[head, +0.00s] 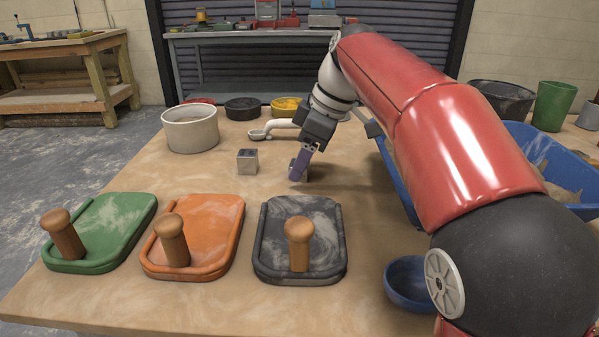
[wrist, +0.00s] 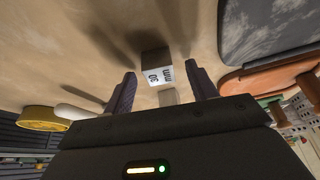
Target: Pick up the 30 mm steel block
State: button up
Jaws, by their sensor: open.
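A small steel block marked "30 mm" (wrist: 158,72) stands on the table in the wrist view, with its labelled face lit and another face dark. My gripper (wrist: 164,84) is open, its two purple fingers to either side of the block in the picture; I cannot tell whether they touch it. In the head view my gripper (head: 299,173) points down close to the tabletop, and its finger mostly hides the block there. A second steel block (head: 247,161) stands apart to the left; a grey block (wrist: 169,97) behind the marked one in the wrist view appears to be it.
A green board (head: 105,225), an orange board (head: 215,215) and a dark board (head: 325,225), each with a wooden knob, lie in front. A white tub (head: 190,128) and white ladle (head: 258,134) stand behind. A blue tub (head: 402,190) is right, a blue bowl (head: 405,290) front right.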

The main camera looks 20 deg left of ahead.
jog(key=shift+a+f, duration=0.1)
jog(key=shift+f, duration=0.1)
jog(key=shift+r, duration=0.1)
grip_shut()
